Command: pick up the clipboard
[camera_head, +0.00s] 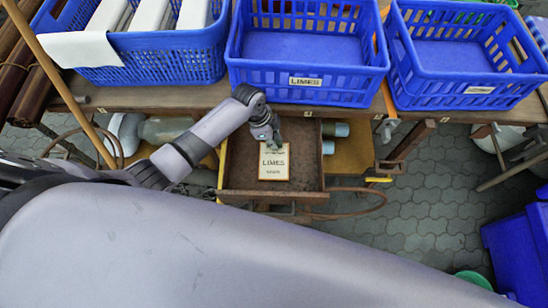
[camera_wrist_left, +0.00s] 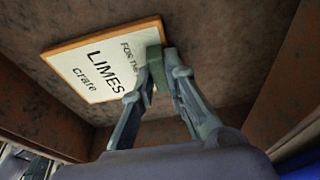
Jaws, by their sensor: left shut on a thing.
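The clipboard (camera_head: 273,165) is a small pale board with a wooden-coloured edge and the word "LIMES" on it. It is in the open brown drawer (camera_head: 307,160) under the workbench. In the left wrist view the clipboard (camera_wrist_left: 92,62) reads "FOR THE LIMES crate". My left gripper (camera_head: 274,143) reaches down at its upper edge, and its fingers (camera_wrist_left: 158,64) are shut on a grey-green clip at that edge. I cannot tell whether the board touches the drawer floor. My right gripper is not in view.
Blue crates stand on the bench: one with white items (camera_head: 160,53), a middle one labelled "LIMES" (camera_head: 309,95) and an empty right one (camera_head: 470,95).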

